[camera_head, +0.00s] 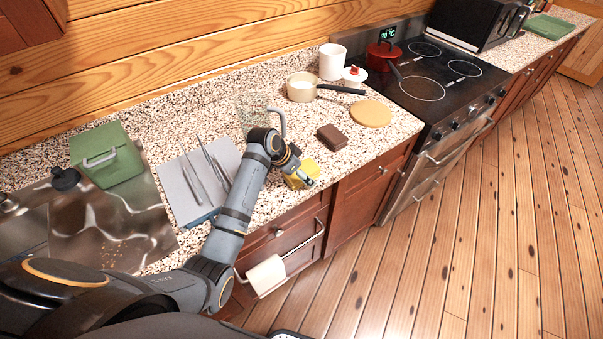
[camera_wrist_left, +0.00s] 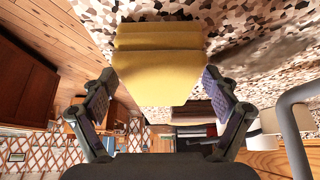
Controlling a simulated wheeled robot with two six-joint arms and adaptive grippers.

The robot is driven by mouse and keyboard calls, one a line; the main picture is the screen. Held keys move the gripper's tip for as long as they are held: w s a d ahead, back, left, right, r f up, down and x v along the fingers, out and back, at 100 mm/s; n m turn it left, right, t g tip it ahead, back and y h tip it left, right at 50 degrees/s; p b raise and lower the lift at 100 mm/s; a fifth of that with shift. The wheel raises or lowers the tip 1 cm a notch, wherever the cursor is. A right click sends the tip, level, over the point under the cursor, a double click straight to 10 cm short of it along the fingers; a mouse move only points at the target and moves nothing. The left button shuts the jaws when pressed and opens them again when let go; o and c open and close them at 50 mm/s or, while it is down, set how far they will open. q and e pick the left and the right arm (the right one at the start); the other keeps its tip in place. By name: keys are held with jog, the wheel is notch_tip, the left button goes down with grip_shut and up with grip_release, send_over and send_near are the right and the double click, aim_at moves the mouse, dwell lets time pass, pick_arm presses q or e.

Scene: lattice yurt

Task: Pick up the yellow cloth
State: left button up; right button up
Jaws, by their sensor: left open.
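The yellow cloth (camera_head: 300,181) lies at the front edge of the speckled counter, partly hidden by my left gripper (camera_head: 302,176) in the head view. In the left wrist view the folded yellow cloth (camera_wrist_left: 160,65) fills the middle, with layered folds. My left gripper (camera_wrist_left: 159,82) is open there, with one finger on each side of the cloth. Gaps seem to show between the fingers and the cloth; I cannot tell whether either touches it. My right gripper is not in view.
A brown block (camera_head: 332,137), a round board (camera_head: 371,113) and a handled pan (camera_head: 302,88) stand to the right. A clear pitcher (camera_head: 250,108) is behind my arm. A grey mat (camera_head: 178,186) with utensils lies left. A white towel (camera_head: 267,275) hangs on a drawer handle below.

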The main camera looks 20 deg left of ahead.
aim_at(305, 168)
pick_arm(q)
jog(key=c, duration=1.2)
jog(key=shift+b, duration=0.3)
jog(key=shift+w+r, duration=0.1)
jog(key=shift+r, duration=0.35)
jog(key=r+b, duration=0.1)
jog(key=r, duration=0.2)
jog(key=shift+s+a+b, duration=0.15)
jog(key=shift+s+b, duration=0.05)
jog(key=shift+b, duration=0.15)
jog(key=v, duration=0.2)
jog(key=s+v, duration=0.1)
jog(key=v, duration=0.2)
jog(key=shift+s+b, duration=0.2)
jog(key=shift+b, duration=0.15)
jog(key=shift+s+a+r+b, duration=0.25)
jog(key=shift+s+a+r, duration=0.2)
jog(key=shift+s+r, duration=0.8)
jog(key=shift+s+a+r+b, duration=0.2)
jog(key=shift+s+a+r, duration=0.3)
jog(key=shift+s, duration=1.45)
jog(key=shift+s+a+r+b, duration=0.25)
jog(key=shift+s+a+r, duration=0.2)
jog(key=shift+s+r, duration=0.8)
